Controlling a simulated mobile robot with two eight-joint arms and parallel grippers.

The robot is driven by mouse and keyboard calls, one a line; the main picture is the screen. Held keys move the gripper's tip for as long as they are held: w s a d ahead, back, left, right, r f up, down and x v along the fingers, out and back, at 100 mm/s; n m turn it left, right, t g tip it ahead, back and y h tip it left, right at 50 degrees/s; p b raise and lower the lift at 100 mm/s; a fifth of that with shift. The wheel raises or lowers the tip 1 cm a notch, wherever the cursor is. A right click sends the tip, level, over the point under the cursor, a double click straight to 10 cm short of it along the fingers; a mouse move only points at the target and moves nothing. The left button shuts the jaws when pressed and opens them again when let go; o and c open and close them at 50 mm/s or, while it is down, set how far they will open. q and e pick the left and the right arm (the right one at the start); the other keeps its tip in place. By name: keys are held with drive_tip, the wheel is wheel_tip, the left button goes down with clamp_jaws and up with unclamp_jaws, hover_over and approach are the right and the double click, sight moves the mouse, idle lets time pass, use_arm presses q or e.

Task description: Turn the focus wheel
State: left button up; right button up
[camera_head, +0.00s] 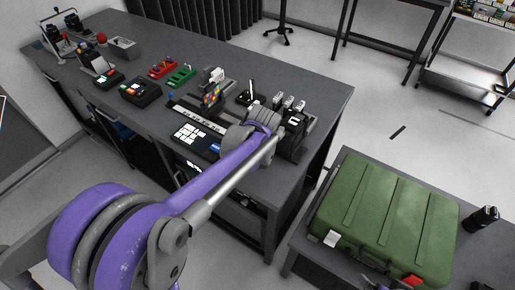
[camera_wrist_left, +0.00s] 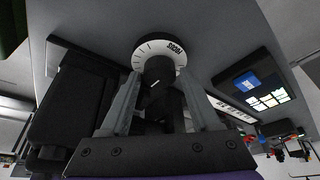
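The focus wheel shows in the left wrist view as a white dial ring (camera_wrist_left: 160,43) with dark marks and lettering, with a black knob (camera_wrist_left: 159,70) at its middle. My left gripper (camera_wrist_left: 160,78) is open, with one grey finger on each side of the knob. The fingertips are close to the knob; I cannot tell whether they touch it. In the head view my purple left arm reaches across to the near right corner of the workbench, beside a black device (camera_head: 293,138). The arm hides the wheel and the fingertips there. My right gripper is not in view.
The dark workbench (camera_head: 215,62) carries a keypad panel (camera_head: 193,137), a colourful cube (camera_head: 211,95), red (camera_head: 163,68) and green (camera_head: 181,76) racks and other devices. A green case (camera_head: 385,215) lies on a second table at the right. Open floor lies behind.

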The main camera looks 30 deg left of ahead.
use_arm(q)
drive_tip(key=shift+o, duration=0.8)
drive_tip(key=v, duration=1.1)
drive_tip(key=shift+p, duration=0.45)
drive_tip(key=shift+f, duration=0.1)
drive_tip(key=w+a+m+g+h+b, duration=0.2)
drive_tip(key=w+a+m+g+h, duration=0.15)
drive_tip(key=m, duration=0.75)
drive_tip(key=shift+y, duration=0.25)
drive_tip(key=f, duration=0.6)
drive_tip(key=f+b, duration=0.1)
drive_tip(key=f, duration=0.3)
drive_tip(key=shift+w+d, duration=0.25)
drive_tip(key=shift+d, duration=0.05)
